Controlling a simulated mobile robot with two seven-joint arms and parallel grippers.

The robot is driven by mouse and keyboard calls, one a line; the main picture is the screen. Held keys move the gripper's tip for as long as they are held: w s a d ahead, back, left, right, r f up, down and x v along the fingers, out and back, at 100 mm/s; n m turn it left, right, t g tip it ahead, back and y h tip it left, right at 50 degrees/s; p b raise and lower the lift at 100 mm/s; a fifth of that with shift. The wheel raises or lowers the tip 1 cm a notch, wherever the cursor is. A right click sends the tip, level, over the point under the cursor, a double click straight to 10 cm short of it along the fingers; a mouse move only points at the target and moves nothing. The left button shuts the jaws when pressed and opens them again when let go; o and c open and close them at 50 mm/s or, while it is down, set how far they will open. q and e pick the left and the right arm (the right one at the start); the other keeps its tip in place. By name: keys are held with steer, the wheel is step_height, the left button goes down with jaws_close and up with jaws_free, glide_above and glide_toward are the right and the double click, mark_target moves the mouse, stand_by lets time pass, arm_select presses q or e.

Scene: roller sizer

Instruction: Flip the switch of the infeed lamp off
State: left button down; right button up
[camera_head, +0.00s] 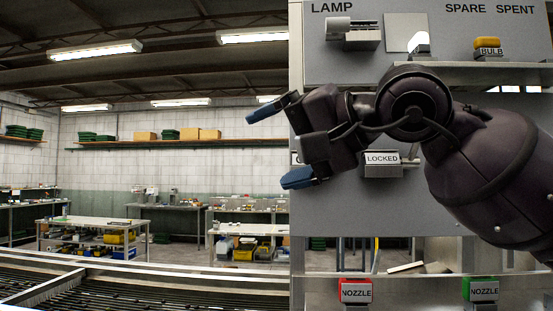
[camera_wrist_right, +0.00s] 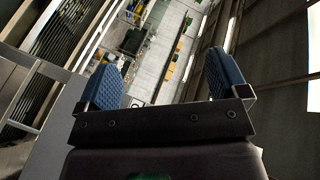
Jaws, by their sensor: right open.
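The grey panel (camera_head: 345,215) stands at the right in the head view. Under its LAMP label (camera_head: 331,8) is a pale cylindrical fitting (camera_head: 352,30) on a metal block. I cannot make out which part is the lamp switch; my right arm covers the panel's middle. My right gripper (camera_head: 282,145) is in front of the panel's left edge, pointing left, its blue-tipped fingers spread and empty. In the right wrist view the open fingers (camera_wrist_right: 165,85) have only the distant room between them. My left gripper is not in view.
A LOCKED block (camera_head: 382,158) with a small lever sits just below my right wrist. A yellow BULB piece (camera_head: 487,46) is at upper right. Red (camera_head: 356,290) and green (camera_head: 480,288) NOZZLE blocks are below. Rollers (camera_head: 70,290) lie at lower left; space left of the panel is open.

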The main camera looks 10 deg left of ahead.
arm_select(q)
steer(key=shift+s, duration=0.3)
arm_select(e)
steer(key=shift+s+a+f+m+g+y, duration=0.15)
steer(key=shift+s+f+g+y, duration=0.15)
steer(key=shift+f+g, duration=0.15)
steer(key=shift+s+a+f+m+g+y, duration=0.1)
steer(key=shift+s+f+m+g+y, duration=0.1)
steer(key=shift+f+g+y, duration=0.2)
